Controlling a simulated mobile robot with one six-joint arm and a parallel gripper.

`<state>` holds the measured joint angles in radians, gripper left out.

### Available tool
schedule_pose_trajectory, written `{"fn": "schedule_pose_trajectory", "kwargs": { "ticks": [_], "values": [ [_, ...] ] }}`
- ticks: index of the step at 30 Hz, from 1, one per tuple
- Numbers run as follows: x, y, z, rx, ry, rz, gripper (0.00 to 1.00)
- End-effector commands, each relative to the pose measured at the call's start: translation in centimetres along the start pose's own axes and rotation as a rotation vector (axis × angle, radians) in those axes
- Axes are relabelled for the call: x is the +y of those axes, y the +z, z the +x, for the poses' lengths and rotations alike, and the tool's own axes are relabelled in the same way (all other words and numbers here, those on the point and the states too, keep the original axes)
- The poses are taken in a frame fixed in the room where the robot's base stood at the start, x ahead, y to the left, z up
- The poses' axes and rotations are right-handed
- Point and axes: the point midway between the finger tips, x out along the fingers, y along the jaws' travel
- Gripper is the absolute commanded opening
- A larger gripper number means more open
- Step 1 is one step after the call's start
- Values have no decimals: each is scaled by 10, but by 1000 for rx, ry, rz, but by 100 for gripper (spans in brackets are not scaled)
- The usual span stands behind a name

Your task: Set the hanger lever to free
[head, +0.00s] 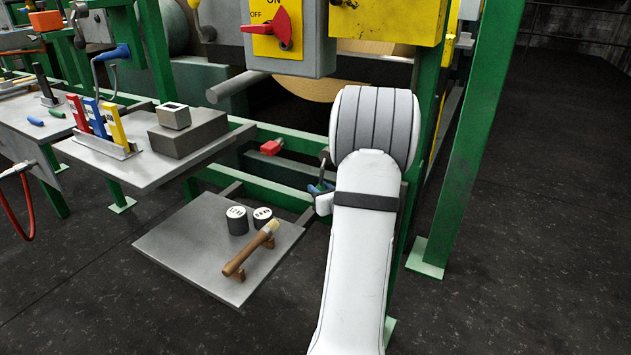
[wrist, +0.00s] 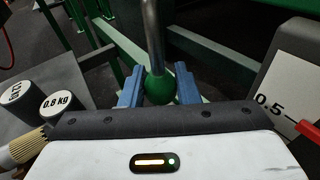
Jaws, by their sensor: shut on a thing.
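A metal rod with a green ball knob (wrist: 160,88), which I take as the hanger lever, stands between the blue fingers of my gripper (wrist: 158,90) in the wrist view. The fingers are shut on the knob, one on each side. In the head view my gripper (head: 321,187) shows only in part, beside my white arm, with a thin dark rod (head: 322,168) rising from it. My arm hides much of the lever's surroundings there, and I cannot read any free mark.
A plate with a red pointer (wrist: 308,128) and "0.5" is close on the right in the wrist view. A low shelf (head: 190,250) holds two weights (head: 237,220) and a brush (head: 250,248). Green posts (head: 480,130) and a switch box (head: 307,35) flank my arm.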

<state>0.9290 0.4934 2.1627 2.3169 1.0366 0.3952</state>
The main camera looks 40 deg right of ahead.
Motion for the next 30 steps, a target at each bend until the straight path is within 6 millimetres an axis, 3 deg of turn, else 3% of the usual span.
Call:
{"fn": "schedule_pose_trajectory", "kwargs": {
  "ticks": [13,14,15,21,30],
  "values": [
    [-5,-2,-7,74,-13,-46,0],
    [-5,-2,-7,74,-13,-46,29],
    [-5,-2,-7,74,-13,-46,33],
    [-5,-2,-7,72,-12,-46,49],
    [-5,0,-10,72,-13,-46,50]
  ]
}}
